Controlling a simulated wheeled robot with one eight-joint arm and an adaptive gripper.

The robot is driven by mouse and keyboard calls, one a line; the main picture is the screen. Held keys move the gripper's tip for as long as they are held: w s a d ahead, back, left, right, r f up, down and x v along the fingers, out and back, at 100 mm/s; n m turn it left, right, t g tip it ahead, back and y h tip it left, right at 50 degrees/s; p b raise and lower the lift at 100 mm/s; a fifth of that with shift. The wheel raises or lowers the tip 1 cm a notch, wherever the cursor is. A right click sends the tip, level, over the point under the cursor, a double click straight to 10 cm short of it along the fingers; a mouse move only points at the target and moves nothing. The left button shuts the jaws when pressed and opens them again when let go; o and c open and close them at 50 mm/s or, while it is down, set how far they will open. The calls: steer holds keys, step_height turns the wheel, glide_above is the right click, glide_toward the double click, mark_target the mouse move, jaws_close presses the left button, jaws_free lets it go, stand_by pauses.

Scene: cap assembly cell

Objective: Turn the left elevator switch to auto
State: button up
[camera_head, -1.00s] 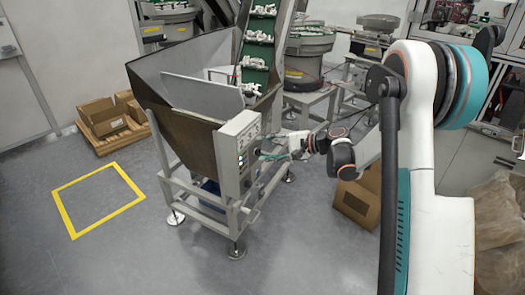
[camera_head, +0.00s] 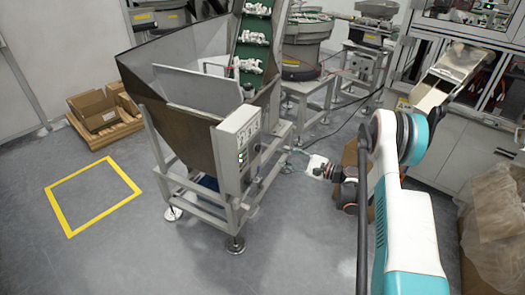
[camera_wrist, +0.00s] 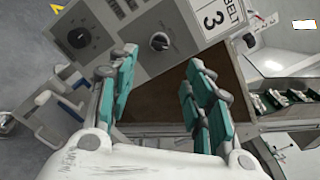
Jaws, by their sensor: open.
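The control box (camera_head: 236,140) is on the front of the hopper in the head view. Its grey panel (camera_wrist: 125,55) fills the upper part of the wrist view, tilted. It bears a dark round knob (camera_wrist: 78,38) and a second knob (camera_wrist: 160,41) to the right, beside a "BELT 3" label (camera_wrist: 210,14). Which one is the left elevator switch, and its setting, I cannot read. My gripper (camera_wrist: 163,62) is open, with teal-padded fingers apart and nothing between them. In the head view my gripper (camera_head: 290,165) is right of the box, clear of it.
The hopper's metal frame (camera_head: 232,215) stands under the box. A cardboard box (camera_head: 350,155) is partly behind my arm. The elevator belt (camera_head: 252,50) with white parts rises behind. Floor (camera_head: 130,250) is free at the front left.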

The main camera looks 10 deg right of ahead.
mark_target(260, 149)
steer(key=b+x, duration=0.3)
steer(key=x, duration=0.8)
steer(key=shift+w+a, duration=0.25)
steer(key=shift+a, duration=0.05)
steer(key=c, duration=1.1)
